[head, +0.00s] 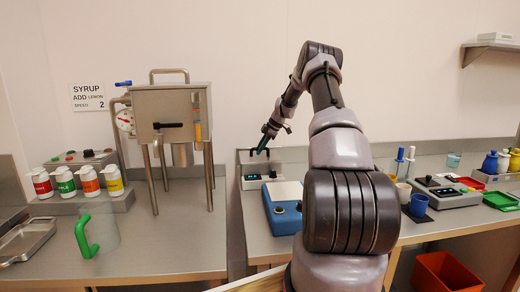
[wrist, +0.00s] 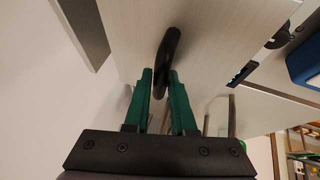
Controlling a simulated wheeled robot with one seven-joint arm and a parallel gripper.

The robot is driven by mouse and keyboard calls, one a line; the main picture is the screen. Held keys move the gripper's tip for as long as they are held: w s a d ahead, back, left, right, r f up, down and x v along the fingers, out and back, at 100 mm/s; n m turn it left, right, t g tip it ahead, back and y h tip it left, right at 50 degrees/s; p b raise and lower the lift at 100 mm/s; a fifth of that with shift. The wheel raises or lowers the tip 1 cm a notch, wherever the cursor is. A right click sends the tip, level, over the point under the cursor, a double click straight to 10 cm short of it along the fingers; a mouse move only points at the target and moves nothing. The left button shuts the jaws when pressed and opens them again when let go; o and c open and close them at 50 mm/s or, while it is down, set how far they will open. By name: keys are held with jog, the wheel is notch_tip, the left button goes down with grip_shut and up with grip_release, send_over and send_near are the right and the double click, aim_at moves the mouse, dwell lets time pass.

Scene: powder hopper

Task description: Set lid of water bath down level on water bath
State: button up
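The water bath (head: 262,181) is a pale grey box with a small dark display, on the bench behind and left of the blue-and-white device. Its lid (wrist: 215,28) seems to be the broad pale panel filling the upper wrist view, with a black bar handle (wrist: 170,50). My gripper (wrist: 163,78) has green fingers, close together on either side of this handle, and looks shut on it. In the head view my gripper (head: 264,142) is just above the bath. The lid's contact with the bath and its exact tilt cannot be made out.
A blue device (head: 284,207) stands close in front of the bath. A steel hopper (head: 172,112) stands on the left bench, across a gap. Cups and a grey device (head: 445,191) are at right; an orange bin (head: 446,272) is below.

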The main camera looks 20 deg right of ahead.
jog(key=o, duration=0.3)
jog(key=shift+d+r, duration=0.1)
jog(key=v, duration=1)
jog(key=shift+r, duration=0.3)
jog(key=shift+s, duration=0.1)
